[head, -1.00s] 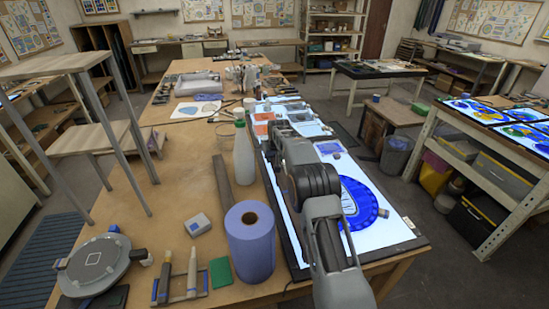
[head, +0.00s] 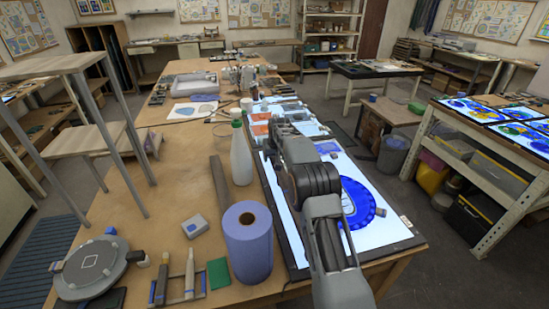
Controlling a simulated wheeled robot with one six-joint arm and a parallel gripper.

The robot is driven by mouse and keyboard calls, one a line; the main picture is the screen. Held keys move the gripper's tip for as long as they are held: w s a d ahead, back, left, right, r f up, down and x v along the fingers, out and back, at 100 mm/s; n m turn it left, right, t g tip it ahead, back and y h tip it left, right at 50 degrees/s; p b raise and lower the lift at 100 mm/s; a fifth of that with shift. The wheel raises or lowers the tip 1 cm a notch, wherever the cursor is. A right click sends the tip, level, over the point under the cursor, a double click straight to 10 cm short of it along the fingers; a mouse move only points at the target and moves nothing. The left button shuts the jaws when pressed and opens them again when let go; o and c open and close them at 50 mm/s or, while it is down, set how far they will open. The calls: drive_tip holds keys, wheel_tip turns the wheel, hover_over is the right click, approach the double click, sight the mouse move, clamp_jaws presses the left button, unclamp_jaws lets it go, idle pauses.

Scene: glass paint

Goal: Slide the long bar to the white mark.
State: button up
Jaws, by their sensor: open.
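A long dark grey-brown bar (head: 221,182) lies flat on the wooden table, left of the white bottle and lengthwise away from me. I cannot make out a white mark near it. My arm rises at the right over the lit panel (head: 404,233), to the right of the bar and apart from it. My gripper does not show; the arm's own links hide its end.
A small grey-white box (head: 195,226), a brush rack (head: 180,292) and a round turntable (head: 91,265) are nearer. Bare wood lies left of the bar.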

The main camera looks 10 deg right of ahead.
drive_tip(key=b+v, duration=0.2)
drive_tip(key=v, duration=1.1)
drive_tip(key=shift+s, duration=0.1)
drive_tip(key=g, duration=0.1)
hover_over(280, 175)
drive_tip(key=w, duration=0.3)
drive_tip(key=f, duration=0.5)
drive_tip(key=shift+d+f, duration=0.15)
drive_tip(key=shift+d, duration=0.1)
drive_tip(key=s, duration=0.2)
drive_tip(key=shift+s+a+f, duration=0.15)
drive_tip(key=shift+s+f, duration=0.2)
drive_tip(key=shift+s, duration=0.05)
drive_tip(key=s+a+r, duration=0.1)
drive_tip(key=s, duration=1.5)
drive_tip(key=s+a+r+t, duration=0.1)
drive_tip(key=s+a, duration=0.1)
drive_tip(key=s, duration=1.5)
drive_tip(key=shift+r, duration=0.2)
